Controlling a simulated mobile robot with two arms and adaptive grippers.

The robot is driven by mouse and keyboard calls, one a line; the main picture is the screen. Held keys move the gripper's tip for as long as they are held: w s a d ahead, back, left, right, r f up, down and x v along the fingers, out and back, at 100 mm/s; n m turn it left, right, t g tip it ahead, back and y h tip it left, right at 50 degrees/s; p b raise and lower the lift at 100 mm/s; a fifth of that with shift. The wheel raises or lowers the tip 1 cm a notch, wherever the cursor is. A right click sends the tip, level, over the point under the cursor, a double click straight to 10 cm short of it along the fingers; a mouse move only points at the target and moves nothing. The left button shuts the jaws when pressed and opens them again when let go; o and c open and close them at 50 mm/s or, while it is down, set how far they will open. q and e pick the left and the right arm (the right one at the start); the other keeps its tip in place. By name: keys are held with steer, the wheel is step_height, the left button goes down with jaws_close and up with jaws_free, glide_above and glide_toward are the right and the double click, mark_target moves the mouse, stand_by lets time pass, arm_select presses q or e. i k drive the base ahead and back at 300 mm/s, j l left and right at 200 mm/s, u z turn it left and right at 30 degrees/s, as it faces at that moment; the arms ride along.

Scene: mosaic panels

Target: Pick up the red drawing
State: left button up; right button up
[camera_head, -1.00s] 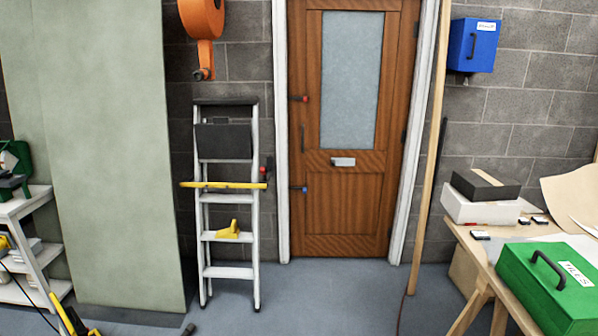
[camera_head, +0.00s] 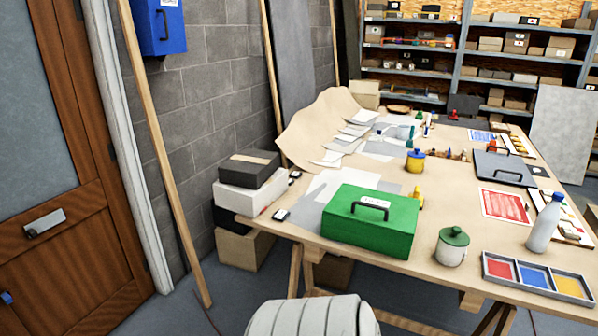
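A red drawing (camera_head: 505,206), a sheet with a red printed area and a pale border, lies flat on the wooden table (camera_head: 330,262). It is right of the green box (camera_head: 370,222) and left of a white bottle. Its top shows clear, with nothing lying on it. A smaller blue sheet (camera_head: 484,136) lies farther back. Neither gripper is in view. A pale rounded part at the bottom edge seems to be my own.
A lidded pot (camera_head: 452,246), a paint tray (camera_head: 540,276) and a bottle (camera_head: 545,222) stand near the drawing. A dark case (camera_head: 503,168) lies behind it. Boxes (camera_head: 248,190) are stacked at the table's left end. Shelves (camera_head: 480,60) stand at the back.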

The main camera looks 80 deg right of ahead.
mark_target(497, 204)
steer(key=z, duration=2.05)
steer(key=j, duration=0.1)
